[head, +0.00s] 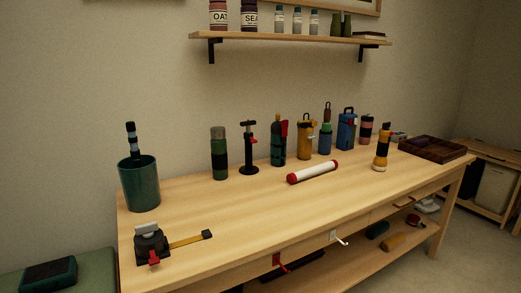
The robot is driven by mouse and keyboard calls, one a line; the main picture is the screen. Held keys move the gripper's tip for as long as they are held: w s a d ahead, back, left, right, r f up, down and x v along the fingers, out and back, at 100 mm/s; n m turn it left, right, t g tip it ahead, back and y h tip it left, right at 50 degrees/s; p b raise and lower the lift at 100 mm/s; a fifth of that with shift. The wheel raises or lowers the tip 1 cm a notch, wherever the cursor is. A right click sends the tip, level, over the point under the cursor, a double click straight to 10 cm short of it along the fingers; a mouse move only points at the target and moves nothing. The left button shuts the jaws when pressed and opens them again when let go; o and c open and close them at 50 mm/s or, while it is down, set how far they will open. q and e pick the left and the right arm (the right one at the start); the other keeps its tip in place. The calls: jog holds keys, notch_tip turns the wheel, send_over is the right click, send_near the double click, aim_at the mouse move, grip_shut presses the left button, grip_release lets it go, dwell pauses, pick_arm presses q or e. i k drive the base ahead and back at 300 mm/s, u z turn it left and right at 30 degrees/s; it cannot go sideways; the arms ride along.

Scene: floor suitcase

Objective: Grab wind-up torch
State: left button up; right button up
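Which object is the wind-up torch is not certain. A yellow-orange and black item (381,150) with a wider round foot looks most like a torch; it stands upright near the front right of the wooden bench (265,218). Other upright items stand in a row behind: a mustard canister with a top loop (305,143), a dark green cylinder with a red side part (278,142) and a blue item with a black handle (346,133). A white tube with red ends (313,172) lies in front of them. Neither of my grippers is in view.
A green cup (139,184) and a black clamp-like device with a yellow strip (152,244) occupy the left end. A brown divided tray (432,147) lies at the right end. The bench's front middle is clear. A shelf (290,39) hangs above.

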aim_at(380, 162)
jog(key=z, duration=1.65)
jog(key=i, duration=2.45)
jog(key=u, duration=2.45)
